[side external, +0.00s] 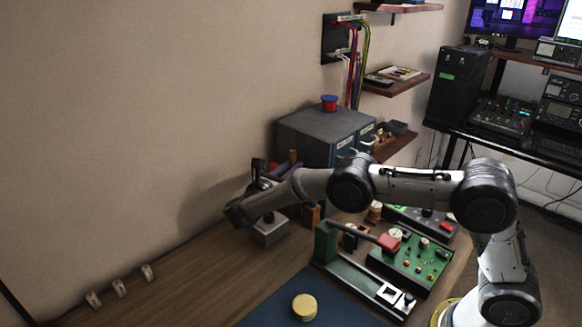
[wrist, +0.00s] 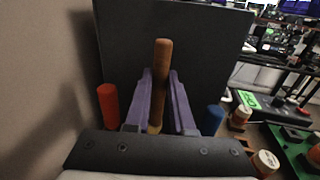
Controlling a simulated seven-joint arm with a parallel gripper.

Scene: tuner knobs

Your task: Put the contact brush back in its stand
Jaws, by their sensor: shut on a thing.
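The contact brush shows in the wrist view as a brown wooden handle (wrist: 162,65) standing up between the two purple fingers of my gripper (wrist: 160,82). My gripper is shut on it. In the side external view my gripper (side external: 284,168) is at the back of the bench, in front of the grey cabinet, and the brown handle (side external: 293,156) shows beside it. The brush's lower end is hidden. A grey block (side external: 270,231) stands on the bench below my wrist; I cannot tell whether it is the stand.
The grey cabinet (side external: 318,128) is close behind my gripper. An orange handle (wrist: 108,103) and a blue handle (wrist: 213,119) flank the fingers. A green lever fixture (side external: 325,242), a green circuit panel (side external: 412,262) and a blue mat (side external: 265,315) lie in front. The left bench is mostly clear.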

